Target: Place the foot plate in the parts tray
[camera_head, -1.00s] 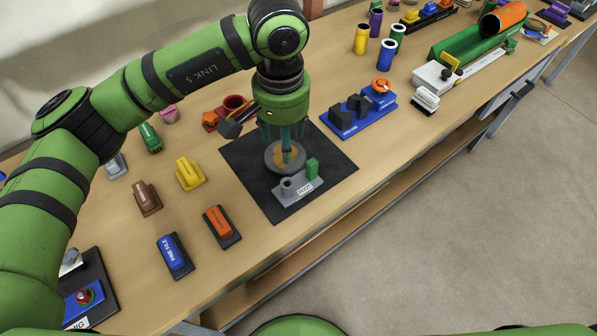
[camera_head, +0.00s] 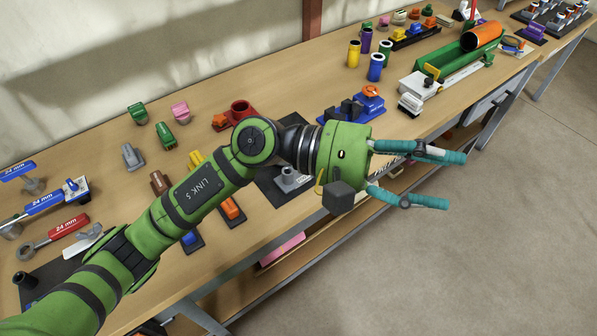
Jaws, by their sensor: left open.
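My left gripper (camera_head: 456,180) is open, with its two teal fingers wide apart and nothing between them. It points right, past the bench's front edge, with floor behind it in the picture. The grey labelled foot stand (camera_head: 289,180) is partly visible on the black mat (camera_head: 268,188), left of the gripper's body. My left arm and wrist hide much of the mat. I cannot make out the foot plate itself. No parts tray can be identified for certain. My right gripper is not in view.
A blue stand with dark blocks (camera_head: 355,108) is just behind the gripper. The green trough with an orange pipe (camera_head: 455,62) is at the back right. A pink object (camera_head: 282,248) is below the bench top. Wrenches (camera_head: 52,233) lie at left. Floor at right is clear.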

